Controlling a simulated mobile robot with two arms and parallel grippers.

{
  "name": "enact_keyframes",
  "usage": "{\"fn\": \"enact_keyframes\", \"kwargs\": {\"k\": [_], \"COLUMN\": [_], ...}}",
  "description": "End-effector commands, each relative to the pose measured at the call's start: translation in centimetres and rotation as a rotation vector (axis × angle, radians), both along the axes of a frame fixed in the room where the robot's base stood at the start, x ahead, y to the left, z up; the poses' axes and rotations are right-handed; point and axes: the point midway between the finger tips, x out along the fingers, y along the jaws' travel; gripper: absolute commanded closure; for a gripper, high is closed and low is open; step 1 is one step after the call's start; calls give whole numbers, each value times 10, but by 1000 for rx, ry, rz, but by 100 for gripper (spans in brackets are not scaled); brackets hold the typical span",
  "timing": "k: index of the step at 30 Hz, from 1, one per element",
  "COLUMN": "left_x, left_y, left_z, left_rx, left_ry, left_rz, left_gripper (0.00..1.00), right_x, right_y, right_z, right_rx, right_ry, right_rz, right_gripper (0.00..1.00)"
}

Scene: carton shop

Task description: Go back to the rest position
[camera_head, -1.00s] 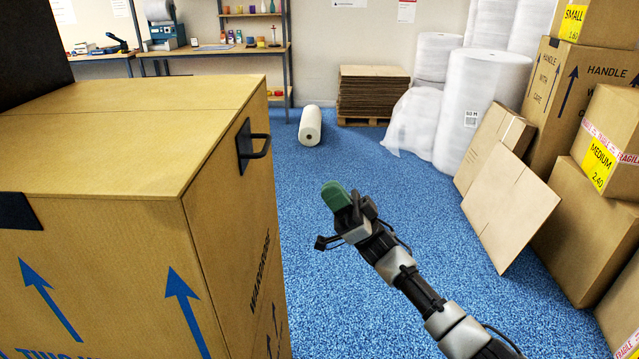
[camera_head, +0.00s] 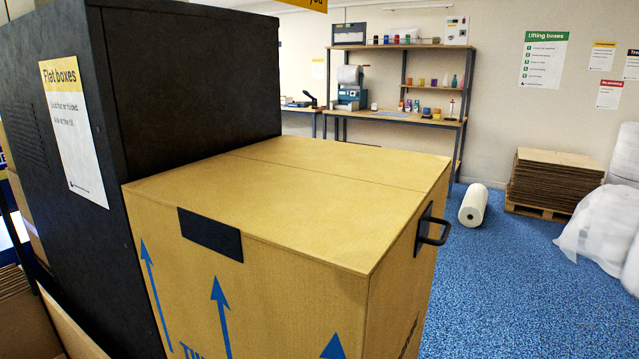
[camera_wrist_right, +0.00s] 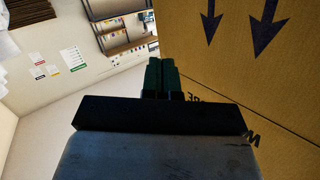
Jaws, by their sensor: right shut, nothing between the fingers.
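My right gripper (camera_wrist_right: 162,76) shows in the right wrist view as two green fingers held together, shut and empty. The side of a large cardboard wardrobe box (camera_wrist_right: 235,60) fills the right of that view, close to the fingers; I cannot tell whether they touch it. In the head view the same tall box (camera_head: 300,205) stands in front of me, closed on top, with a black handle (camera_head: 432,230) on its right side. Neither of my grippers is in the head view.
A black cabinet (camera_head: 190,80) with a "Flat boxes" sign stands left of the box. Behind are shelves (camera_head: 390,115), a white roll (camera_head: 473,205) on the floor and stacked flat cartons (camera_head: 550,180) on a pallet. Blue floor (camera_head: 500,290) is clear at the right.

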Motion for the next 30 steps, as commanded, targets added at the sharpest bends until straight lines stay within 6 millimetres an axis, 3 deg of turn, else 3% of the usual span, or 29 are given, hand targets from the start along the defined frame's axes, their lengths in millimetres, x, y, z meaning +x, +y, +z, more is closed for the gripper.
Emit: {"fn": "enact_keyframes", "kwargs": {"k": [1,3,5,9,13,18,21,24,30], "left_x": [0,0,0,0,0,0,0,0,0], "left_y": [1,1,2,2,2,2,2,2,2], "left_z": [3,4,6,9,12,14,15,15,15], "left_rx": [1,1,2,2,2,2,2,2,2], "left_ry": [1,1,1,1,1,1,1,1,1], "left_rz": [-1,-1,-1,-1,-2,-1,-1,-1,-1], "left_gripper": [57,57,57,57,57,57,57,57,57], "right_x": [-26,-62,-95,-183,-270,-362,-394,-409,-411], "right_y": [6,12,18,36,54,75,81,85,85], "right_z": [-33,-73,-105,-165,-204,-228,-232,-234,-234], "right_rx": [-33,-86,-131,-224,-298,-359,-378,-386,-387], "right_ry": [109,249,368,640,879,1112,1190,1227,1230], "right_rz": [-11,-15,-9,34,105,206,249,271,273], "right_gripper": [100,100,100,100,100,100,100,100,100]}}
